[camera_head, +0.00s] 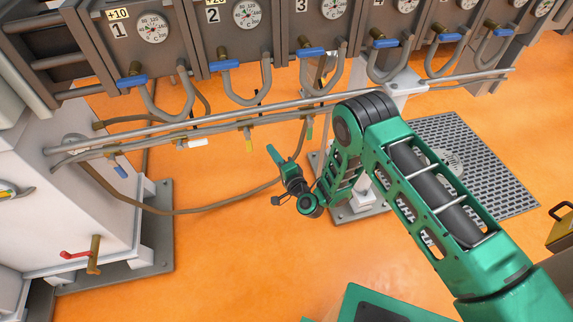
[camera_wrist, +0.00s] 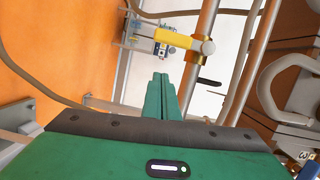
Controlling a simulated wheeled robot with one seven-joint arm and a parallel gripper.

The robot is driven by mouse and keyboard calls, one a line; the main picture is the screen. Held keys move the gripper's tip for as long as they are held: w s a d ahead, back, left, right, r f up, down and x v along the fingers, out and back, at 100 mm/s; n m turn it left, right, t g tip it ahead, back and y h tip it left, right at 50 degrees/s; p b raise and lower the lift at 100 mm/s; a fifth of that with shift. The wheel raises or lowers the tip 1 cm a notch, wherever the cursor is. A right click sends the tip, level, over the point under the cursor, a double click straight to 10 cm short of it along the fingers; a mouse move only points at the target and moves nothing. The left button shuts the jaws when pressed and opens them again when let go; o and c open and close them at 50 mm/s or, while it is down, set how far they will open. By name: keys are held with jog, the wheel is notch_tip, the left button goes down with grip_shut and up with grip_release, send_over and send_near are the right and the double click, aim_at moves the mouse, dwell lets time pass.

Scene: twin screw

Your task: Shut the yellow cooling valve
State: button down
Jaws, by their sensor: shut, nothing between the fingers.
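The yellow cooling valve (camera_head: 248,144) sits on the lower thin pipe below the row of gauge units. Its handle hangs down, across the pipe's line. In the wrist view the yellow handle (camera_wrist: 175,38) joins a brass body (camera_wrist: 205,47) on the pipe and points left, roughly square to the pipe. My gripper (camera_head: 271,150) is just right of the handle and a little below it. Its green fingers (camera_wrist: 161,77) are together with nothing between them. They are apart from the handle, which lies ahead of them in the wrist view.
Neighbouring handles on the lower pipe are blue (camera_head: 120,170), white (camera_head: 198,142) and green (camera_head: 309,132). Blue valves (camera_head: 132,81) hang under the gauge units. A brown hose (camera_head: 205,208) loops below the pipe and passes near my gripper. The orange floor below is mostly clear.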

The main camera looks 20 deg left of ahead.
jog(key=v, duration=0.7)
dwell(0.4)
jog(key=shift+d+f, duration=0.15)
